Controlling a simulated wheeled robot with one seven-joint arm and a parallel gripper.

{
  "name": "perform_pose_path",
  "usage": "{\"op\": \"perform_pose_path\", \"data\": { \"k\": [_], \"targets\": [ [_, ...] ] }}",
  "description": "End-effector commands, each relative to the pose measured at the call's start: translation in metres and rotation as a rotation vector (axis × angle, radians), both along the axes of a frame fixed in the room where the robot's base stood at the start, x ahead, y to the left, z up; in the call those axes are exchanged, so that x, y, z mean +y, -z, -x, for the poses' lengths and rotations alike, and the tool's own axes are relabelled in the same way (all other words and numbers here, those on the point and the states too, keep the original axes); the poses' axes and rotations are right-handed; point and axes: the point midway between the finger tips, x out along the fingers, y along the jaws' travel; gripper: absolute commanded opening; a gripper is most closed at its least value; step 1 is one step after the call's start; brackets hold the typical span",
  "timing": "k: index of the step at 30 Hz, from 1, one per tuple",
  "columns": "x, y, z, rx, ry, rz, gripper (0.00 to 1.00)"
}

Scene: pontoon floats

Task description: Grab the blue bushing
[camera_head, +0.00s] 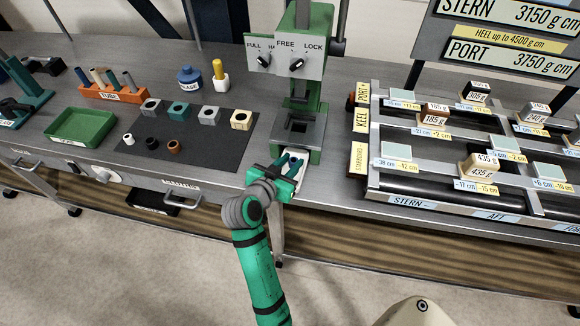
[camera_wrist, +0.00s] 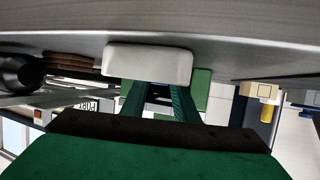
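The green press (camera_head: 302,100) stands right behind my gripper. A dark mat (camera_head: 200,153) to the left bears square holed blocks and white, black and brown bushings. A green tray (camera_head: 82,127) is further left. The weighted rack (camera_head: 460,150) fills the right.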

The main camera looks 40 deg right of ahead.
Motion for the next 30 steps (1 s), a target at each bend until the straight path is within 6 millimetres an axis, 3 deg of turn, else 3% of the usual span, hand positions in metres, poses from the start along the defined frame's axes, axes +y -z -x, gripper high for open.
{"op": "perform_pose_path", "data": {
  "k": [2, 6, 16, 22, 30],
  "targets": [
    [0.0, 0.006, 0.001, 0.011, 0.002, -0.007, 0.28],
    [-0.001, 0.007, 0.002, 0.014, 0.004, -0.008, 0.01],
    [-0.002, 0.008, 0.004, 0.019, 0.009, -0.011, 0.01],
    [-0.003, -0.005, 0.004, 0.015, 0.008, -0.01, 0.01],
    [0.033, -0.007, 0.018, 0.012, 0.002, -0.006, 0.01]
  ]
}}
